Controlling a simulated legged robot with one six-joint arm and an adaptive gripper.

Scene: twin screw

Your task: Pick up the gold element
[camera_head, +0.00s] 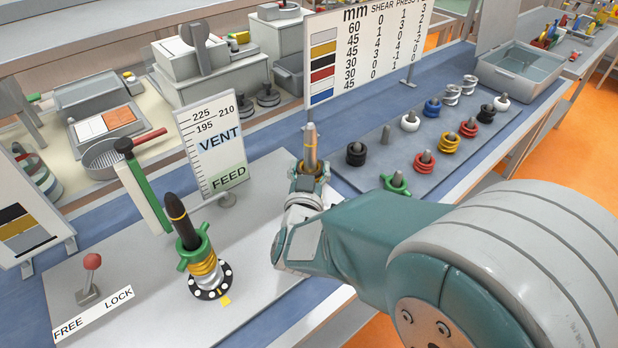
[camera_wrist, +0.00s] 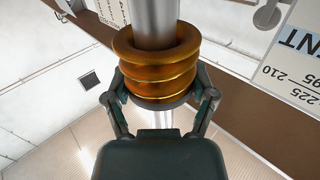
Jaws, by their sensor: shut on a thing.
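The gold element (camera_wrist: 155,72), a shiny coil, sits around an upright silver shaft (camera_wrist: 155,25) in the wrist view. My gripper (camera_wrist: 160,90) is shut on its lower part, one finger on each side. In the head view my gripper (camera_head: 307,184) is at the right shaft (camera_head: 311,146), with a little of the held gold element (camera_head: 319,168) showing above the fingers. The shaft's lower part is hidden by my gripper and arm. Another gold coil (camera_head: 203,264) is on the dark left shaft (camera_head: 179,214), below a green piece (camera_head: 195,248). One more gold coil (camera_head: 450,144) stands on the rack.
The grey rack (camera_head: 385,143) at the right carries several coloured elements on pegs. A VENT/FEED gauge board (camera_head: 213,143) stands behind the shafts. A red-knobbed lever (camera_head: 91,263) is at the left front. A chart board (camera_head: 362,50) stands behind.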

